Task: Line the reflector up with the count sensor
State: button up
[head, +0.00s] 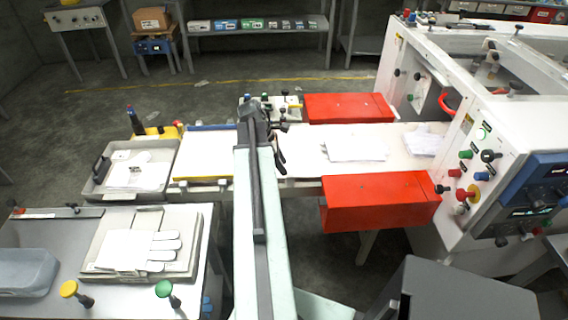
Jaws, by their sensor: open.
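My gripper (279,148) is at the far end of my pale arm, over the white conveyor bed, left of the red guards. Its dark jaws are open and look empty. Just beyond it, at the bed's far edge, is a cluster of small fittings (291,105) with dark knobs and a pale bracket. The reflector and count sensor may be among these, but they are too small and partly hidden by my arm to tell apart. I cannot tell whether the gripper touches any of them.
Two red guards flank the bed, one far (348,107) and one near (380,200). White sheets (355,147) lie between them. A machine panel with knobs (483,165) stands right. A glove-shaped stack (140,248) lies on the near-left table. A dark bottle (135,121) stands beyond the grey tray.

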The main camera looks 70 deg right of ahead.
aim_at(290, 175)
jog(key=b+x, duration=0.6)
jog(key=x, duration=0.1)
jog(key=shift+d+f+b, duration=0.1)
jog(key=shift+d+b, duration=0.05)
jog(key=shift+b, duration=0.15)
jog(key=shift+s+d+f, duration=0.1)
jog(key=shift+s+f, duration=0.1)
jog(key=shift+f, duration=0.05)
jog(key=shift+r, duration=0.1)
grip_shut()
dwell(1.0)
